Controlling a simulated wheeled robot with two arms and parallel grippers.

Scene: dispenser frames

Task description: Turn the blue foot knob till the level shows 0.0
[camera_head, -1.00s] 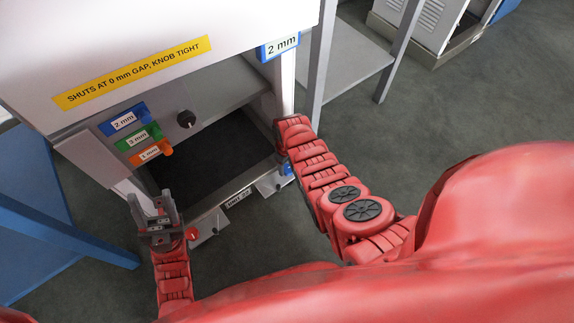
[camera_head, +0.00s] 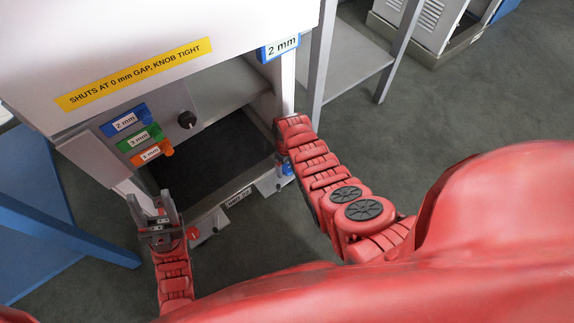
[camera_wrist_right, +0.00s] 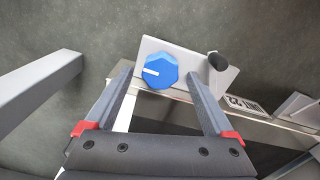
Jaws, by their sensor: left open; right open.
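The blue foot knob (camera_wrist_right: 160,70) is round with a ridged rim and a white pointer line that points left in the right wrist view. It sits on a pale plate (camera_wrist_right: 191,61) beside a black post. In the head view a small part of the blue knob (camera_head: 287,168) shows beside my right arm. My right gripper (camera_wrist_right: 159,84) is open, its fingers on either side of the knob in the picture; I cannot tell whether they touch it. My left gripper (camera_head: 152,205) is open and empty at the cabinet's front left. No level reading is legible.
The white cabinet has a yellow sign (camera_head: 135,75), a blue 2 mm tag (camera_head: 281,46), several coloured tags and a black knob (camera_head: 187,119). A red knob (camera_head: 193,233) is by my left gripper. A blue table (camera_head: 40,208) stands left, a grey bench (camera_head: 352,62) right.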

